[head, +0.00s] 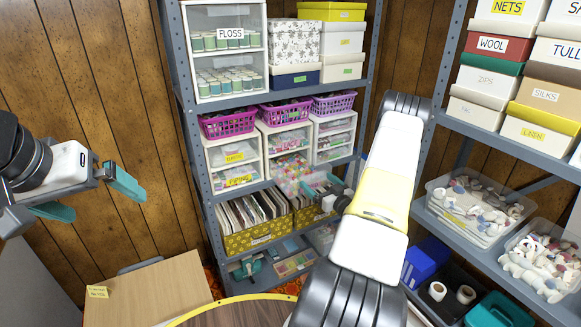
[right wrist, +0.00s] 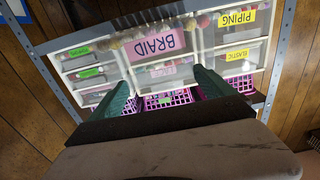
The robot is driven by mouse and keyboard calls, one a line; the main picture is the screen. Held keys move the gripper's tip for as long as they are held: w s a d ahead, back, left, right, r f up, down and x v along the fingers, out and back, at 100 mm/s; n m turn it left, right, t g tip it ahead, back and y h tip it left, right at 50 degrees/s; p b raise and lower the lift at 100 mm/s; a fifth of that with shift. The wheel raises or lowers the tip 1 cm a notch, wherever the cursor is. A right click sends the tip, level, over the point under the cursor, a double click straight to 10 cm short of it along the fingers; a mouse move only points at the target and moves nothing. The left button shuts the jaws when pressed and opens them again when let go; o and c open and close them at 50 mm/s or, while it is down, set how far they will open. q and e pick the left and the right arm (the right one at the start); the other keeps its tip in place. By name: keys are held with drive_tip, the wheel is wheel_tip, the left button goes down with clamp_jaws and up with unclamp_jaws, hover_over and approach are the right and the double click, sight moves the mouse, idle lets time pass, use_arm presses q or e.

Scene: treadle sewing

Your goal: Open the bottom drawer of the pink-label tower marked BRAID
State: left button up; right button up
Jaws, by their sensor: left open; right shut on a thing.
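The pink-label BRAID tower (head: 288,141) is the middle white drawer tower on the shelf. Its bottom drawer (head: 289,168) appears pulled out, with colourful contents showing from above. The right wrist view is upside down; the pink BRAID label (right wrist: 153,44) shows there between the fingers' directions. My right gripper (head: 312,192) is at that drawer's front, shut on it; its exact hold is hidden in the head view. In the right wrist view the right gripper (right wrist: 163,92) has teal fingers spread on either side of the tower. My left gripper (head: 95,200) is open and empty at the far left.
Purple baskets (head: 229,122) stand on the towers. A yellow-labelled tower (head: 235,161) and a green-labelled tower (head: 333,137) flank the middle one. A yellow file box (head: 262,234) sits below. A wooden table (head: 150,292) is at lower left.

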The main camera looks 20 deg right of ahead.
drive_tip(key=shift+s+d, duration=0.15)
drive_tip(key=shift+s, duration=0.8)
drive_tip(key=shift+s+d, duration=0.1)
drive_tip(key=shift+s, duration=0.85)
drive_tip(key=o, duration=1.8)
drive_tip(key=shift+c, duration=0.2)
drive_tip(key=shift+s, duration=0.1)
drive_tip(key=s+d, duration=0.1)
drive_tip(key=s, duration=0.6)
drive_tip(key=shift+s, duration=0.25)
